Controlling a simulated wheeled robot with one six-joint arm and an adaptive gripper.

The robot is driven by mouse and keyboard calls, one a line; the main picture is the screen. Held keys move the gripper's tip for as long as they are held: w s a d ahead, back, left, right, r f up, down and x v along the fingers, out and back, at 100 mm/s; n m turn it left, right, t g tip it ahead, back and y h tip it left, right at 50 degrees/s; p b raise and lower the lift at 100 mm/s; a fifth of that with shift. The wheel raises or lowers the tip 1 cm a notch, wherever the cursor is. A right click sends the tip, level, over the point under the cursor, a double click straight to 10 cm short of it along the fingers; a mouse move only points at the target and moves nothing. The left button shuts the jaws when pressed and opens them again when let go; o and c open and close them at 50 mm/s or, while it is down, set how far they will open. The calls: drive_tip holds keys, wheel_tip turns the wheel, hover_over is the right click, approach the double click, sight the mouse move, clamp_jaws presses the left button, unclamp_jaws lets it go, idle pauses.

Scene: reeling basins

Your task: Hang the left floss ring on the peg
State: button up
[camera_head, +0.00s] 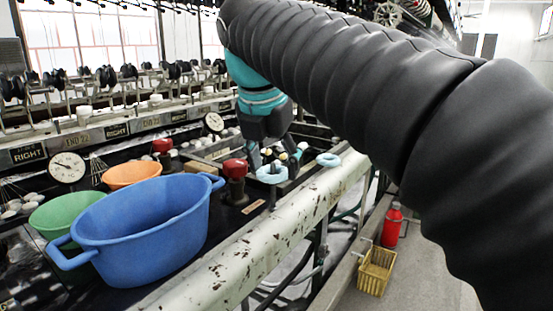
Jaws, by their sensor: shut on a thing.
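My gripper (272,164) points down from the end of my dark, ribbed arm, with a teal band above its black body. It is shut on the left floss ring (272,174), a light blue ring low between its fingers. A second light blue floss ring (328,159) lies to the right on the pale rail's inner side. I cannot make out the peg; my arm and gripper cover part of the bench. Whether the held ring touches the surface below is too small to tell.
A large blue basin (147,225), a green basin (61,214) and an orange basin (131,173) stand at left. A red-topped knob (234,168) is just left of my gripper. A chipped pale rail (262,240) runs along the front. Gauges and reels line the back.

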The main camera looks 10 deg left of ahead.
drive_tip(key=shift+f, duration=0.1)
drive_tip(key=o, duration=0.8)
drive_tip(key=v, duration=1.2)
